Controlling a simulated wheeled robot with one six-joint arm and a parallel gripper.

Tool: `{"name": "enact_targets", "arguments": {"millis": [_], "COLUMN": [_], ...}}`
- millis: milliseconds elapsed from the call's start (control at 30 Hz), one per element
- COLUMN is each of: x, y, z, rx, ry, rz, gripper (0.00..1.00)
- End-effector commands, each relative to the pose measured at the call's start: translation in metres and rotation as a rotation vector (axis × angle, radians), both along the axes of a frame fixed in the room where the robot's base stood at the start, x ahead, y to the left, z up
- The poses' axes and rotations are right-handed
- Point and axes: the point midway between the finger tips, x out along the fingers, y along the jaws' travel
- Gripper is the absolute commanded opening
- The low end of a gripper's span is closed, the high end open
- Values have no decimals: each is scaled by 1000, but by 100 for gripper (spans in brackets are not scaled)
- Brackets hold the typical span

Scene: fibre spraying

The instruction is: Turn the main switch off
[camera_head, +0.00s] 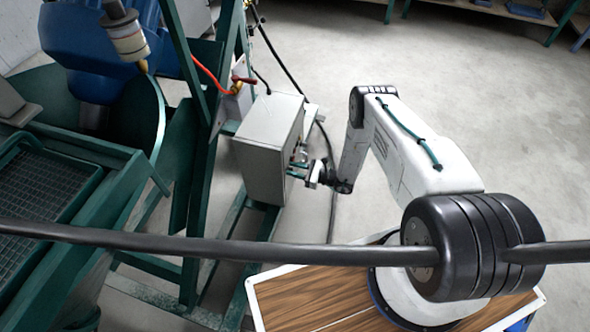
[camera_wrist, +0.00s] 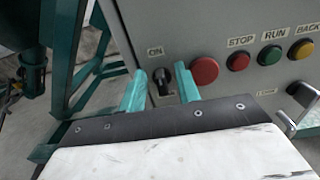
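The grey control box (camera_head: 262,150) stands in the middle of the head view, fixed by a green frame. In the wrist view its front panel (camera_wrist: 210,30) fills the upper right. The main switch (camera_wrist: 162,80) is a small black knob under a label reading ON, and it points roughly upright. My gripper (camera_wrist: 159,72) has its two teal fingers apart, one on each side of the knob, with gaps visible. I cannot tell how deep the fingertips reach. In the head view my gripper (camera_head: 296,172) is at the box's right face, and the knob is hidden there.
A red button (camera_wrist: 204,71) sits just right of the switch, then STOP, RUN and BACK buttons (camera_wrist: 270,55). A metal handle (camera_wrist: 296,115) sticks out at the right. Green frame legs (camera_wrist: 80,80) stand to the left. Open floor (camera_head: 500,120) lies at the right.

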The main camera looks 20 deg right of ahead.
Motion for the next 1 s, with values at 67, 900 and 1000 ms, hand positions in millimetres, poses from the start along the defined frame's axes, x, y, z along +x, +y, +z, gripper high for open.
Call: {"name": "enact_targets", "arguments": {"millis": [67, 900, 1000], "x": [0, -2, -2], "y": [0, 0, 1], "z": [0, 0, 0], "rx": [0, -95, -144], "ry": [0, -129, -196], "rz": [0, -1, -1], "gripper": [33, 0, 0]}}
